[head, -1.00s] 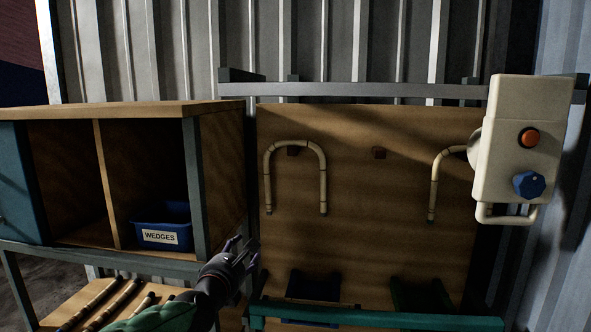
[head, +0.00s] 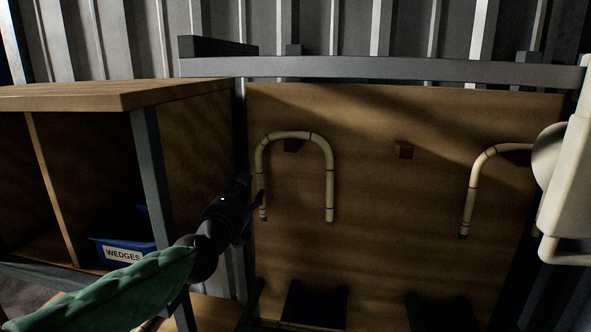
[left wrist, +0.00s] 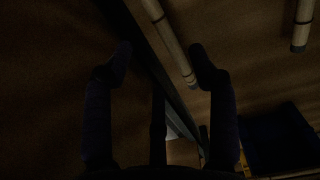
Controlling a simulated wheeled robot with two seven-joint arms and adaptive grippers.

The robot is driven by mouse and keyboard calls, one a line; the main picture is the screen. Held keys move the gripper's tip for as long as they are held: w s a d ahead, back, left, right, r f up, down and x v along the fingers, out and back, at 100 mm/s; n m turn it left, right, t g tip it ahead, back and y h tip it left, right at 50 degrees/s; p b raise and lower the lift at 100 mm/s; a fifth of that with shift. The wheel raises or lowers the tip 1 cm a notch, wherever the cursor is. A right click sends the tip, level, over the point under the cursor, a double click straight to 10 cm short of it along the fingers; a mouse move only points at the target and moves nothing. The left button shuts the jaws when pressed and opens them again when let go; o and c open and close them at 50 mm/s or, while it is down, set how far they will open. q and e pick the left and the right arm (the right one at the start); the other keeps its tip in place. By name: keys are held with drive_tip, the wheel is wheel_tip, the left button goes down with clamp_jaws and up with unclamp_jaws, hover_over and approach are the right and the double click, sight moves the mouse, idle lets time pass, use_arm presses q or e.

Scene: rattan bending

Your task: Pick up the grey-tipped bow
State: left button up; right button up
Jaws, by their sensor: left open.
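A pale U-shaped bow (head: 294,135) hangs on the board from a brown peg, its two legs pointing down. A second pale bow (head: 482,165) hangs to the right, partly hidden behind a white box. Tips on both look dark or greyish; I cannot tell which is the grey-tipped one. My left gripper (head: 252,190) is open beside the lower left leg of the left bow. In the left wrist view its open fingers (left wrist: 160,62) show with a bow leg (left wrist: 168,38) near the right finger; contact is unclear. My right gripper is not in view.
The white box (head: 570,180) stands at the right. A wooden shelf unit (head: 195,140) at the left holds a blue bin (head: 112,243) labelled WEDGES. Dark holders (head: 314,303) are low on the board (head: 380,230).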

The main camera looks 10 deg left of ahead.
sight(258, 180)
use_arm(q)
drive_tip(key=w+p, duration=0.1)
drive_tip(key=w, duration=0.2)
drive_tip(key=w+p, duration=0.1)
drive_tip(key=w, duration=0.2)
drive_tip(key=w+p, duration=0.1)
drive_tip(key=w, duration=0.2)
drive_tip(key=shift+w+d, duration=0.35)
drive_tip(key=shift+s, duration=0.1)
clamp_jaws()
